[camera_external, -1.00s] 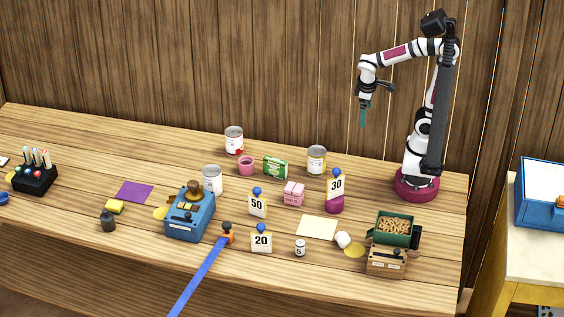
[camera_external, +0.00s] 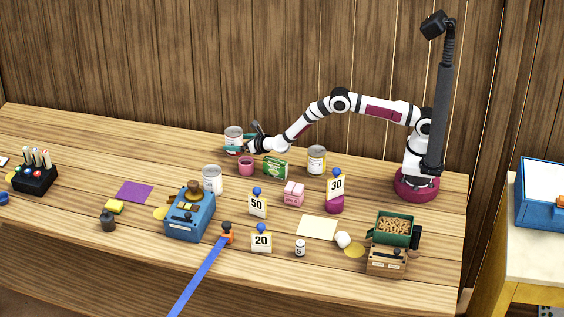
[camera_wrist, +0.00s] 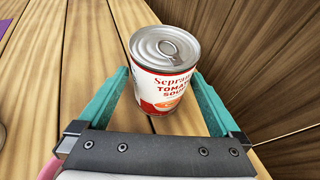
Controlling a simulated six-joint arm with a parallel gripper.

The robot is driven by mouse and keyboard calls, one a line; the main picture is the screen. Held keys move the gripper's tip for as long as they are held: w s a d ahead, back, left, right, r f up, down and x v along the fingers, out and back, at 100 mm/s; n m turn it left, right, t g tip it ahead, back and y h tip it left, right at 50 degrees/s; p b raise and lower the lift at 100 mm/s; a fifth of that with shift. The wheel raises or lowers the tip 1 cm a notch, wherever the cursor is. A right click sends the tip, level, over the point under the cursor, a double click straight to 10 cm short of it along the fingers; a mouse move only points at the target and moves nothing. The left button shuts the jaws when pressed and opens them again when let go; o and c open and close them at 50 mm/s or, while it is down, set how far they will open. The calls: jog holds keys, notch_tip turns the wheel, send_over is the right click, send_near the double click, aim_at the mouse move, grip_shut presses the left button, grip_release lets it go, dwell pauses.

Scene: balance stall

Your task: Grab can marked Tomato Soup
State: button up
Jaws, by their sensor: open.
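The can marked Tomato Soup (camera_wrist: 166,70) stands upright on the table in the wrist view, with a pull-ring lid and a white and red label. In the external view the can (camera_external: 234,138) stands near the back edge of the table. My gripper (camera_external: 236,142) has its teal fingers at the can. In the wrist view my gripper (camera_wrist: 160,85) is open, with one finger on each side of the can. I cannot tell whether either finger touches it.
A pink cup (camera_external: 246,166) and a green box (camera_external: 275,167) stand close to the can. Other cans stand at front left (camera_external: 212,180) and to the right (camera_external: 316,160). The wooden wall (camera_wrist: 285,75) rises close beyond the can.

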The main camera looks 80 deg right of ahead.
jog(key=shift+x, duration=0.9)
jog(key=shift+r, duration=0.1)
jog(key=c, duration=1.5)
jog(key=shift+c, duration=0.2)
jog(key=shift+r, duration=0.15)
